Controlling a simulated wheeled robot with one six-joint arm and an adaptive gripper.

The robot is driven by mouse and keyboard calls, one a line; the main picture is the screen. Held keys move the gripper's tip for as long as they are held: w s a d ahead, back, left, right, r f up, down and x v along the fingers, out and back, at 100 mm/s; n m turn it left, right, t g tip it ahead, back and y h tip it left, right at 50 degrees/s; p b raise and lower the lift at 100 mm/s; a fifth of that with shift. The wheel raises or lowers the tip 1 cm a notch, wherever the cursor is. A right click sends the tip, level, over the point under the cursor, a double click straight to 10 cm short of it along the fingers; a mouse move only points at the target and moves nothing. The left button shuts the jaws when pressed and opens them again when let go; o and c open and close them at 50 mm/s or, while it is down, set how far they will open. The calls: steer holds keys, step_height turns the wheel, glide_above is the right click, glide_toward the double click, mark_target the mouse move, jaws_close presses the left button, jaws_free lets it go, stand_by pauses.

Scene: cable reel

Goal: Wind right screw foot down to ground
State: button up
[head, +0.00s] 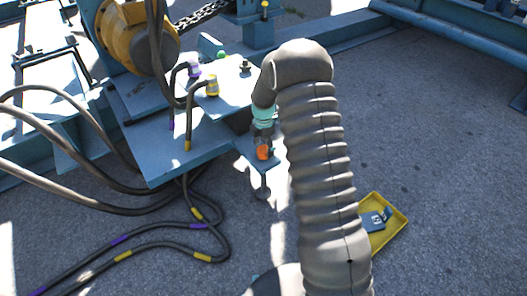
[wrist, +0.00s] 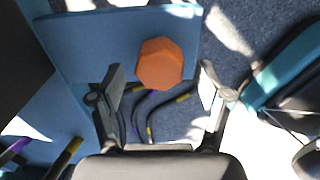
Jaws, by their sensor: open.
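The right screw foot has an orange faceted knob (head: 263,152) on top of a blue bracket plate (head: 262,168). Its spindle and small round pad (head: 261,192) hang below the plate; I cannot tell whether the pad touches the ground. In the wrist view the orange knob (wrist: 160,63) shows between and just beyond the fingertips, over the blue plate (wrist: 90,45). My gripper (wrist: 162,78) is open, one finger on each side of the knob, with gaps and no visible contact.
A blue frame deck (head: 170,150) left of the foot carries hoses with purple (head: 193,69) and yellow (head: 211,86) couplings. Hoses (head: 150,245) lie on the asphalt at lower left. A yellow tray (head: 392,222) stands on the ground right of my arm. Asphalt at right is clear.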

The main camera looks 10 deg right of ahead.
steer(key=shift+f, duration=1.2)
steer(key=c, duration=1.1)
steer(key=shift+m, duration=0.3)
